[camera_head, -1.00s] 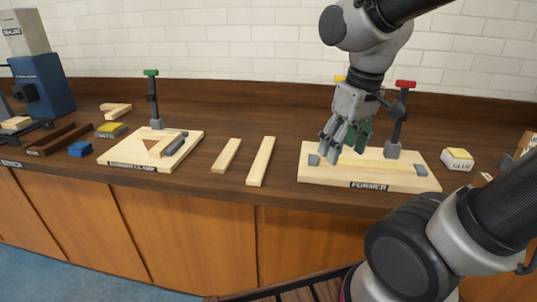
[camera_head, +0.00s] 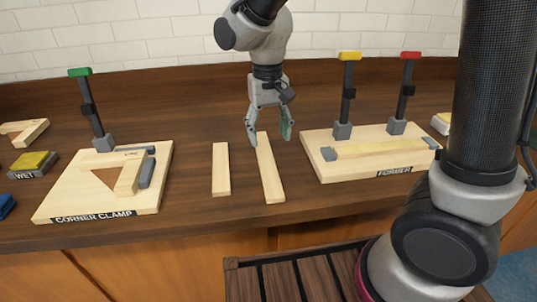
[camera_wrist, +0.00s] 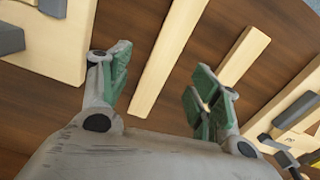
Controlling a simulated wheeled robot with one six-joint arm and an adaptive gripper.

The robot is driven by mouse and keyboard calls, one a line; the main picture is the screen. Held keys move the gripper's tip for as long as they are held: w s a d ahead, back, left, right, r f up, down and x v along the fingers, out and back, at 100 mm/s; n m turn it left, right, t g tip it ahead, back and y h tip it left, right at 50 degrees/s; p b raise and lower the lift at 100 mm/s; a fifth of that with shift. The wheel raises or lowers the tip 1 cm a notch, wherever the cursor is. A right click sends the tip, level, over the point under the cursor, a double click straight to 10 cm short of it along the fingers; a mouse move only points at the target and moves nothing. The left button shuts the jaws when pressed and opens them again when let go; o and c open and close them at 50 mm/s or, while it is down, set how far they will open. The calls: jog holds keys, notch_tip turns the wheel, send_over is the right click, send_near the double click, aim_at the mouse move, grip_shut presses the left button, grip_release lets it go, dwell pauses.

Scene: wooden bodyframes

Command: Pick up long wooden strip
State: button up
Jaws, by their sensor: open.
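The long wooden strip (camera_head: 269,172) lies flat on the dark wooden bench, between a shorter strip and the former board. My gripper (camera_head: 268,140) is open and empty above the far end of the long strip. In the wrist view the long strip (camera_wrist: 168,50) runs between the two green-padded fingers of my gripper (camera_wrist: 160,90), apart from both. The shorter wooden strip (camera_head: 221,169) lies to its left in the head view and shows on the right in the wrist view (camera_wrist: 240,60).
The former board (camera_head: 330,172) with yellow and red clamps stands to the right. The corner clamp board (camera_head: 70,205) with a green clamp stands to the left. A slatted wooden surface (camera_head: 295,285) is below the bench front. Bare bench surrounds the strips.

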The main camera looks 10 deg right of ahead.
aim_at(266, 159)
jog(key=shift+w+a+r+m, duration=0.1)
jog(key=shift+w+a+m, duration=0.05)
jog(key=shift+w+m, duration=0.15)
jog(key=shift+m, duration=0.4)
jog(key=f, duration=0.7)
jog(key=shift+s+a+f, duration=0.2)
jog(key=shift+s+f, duration=0.05)
jog(key=shift+f, duration=0.15)
jog(key=c, duration=1.1)
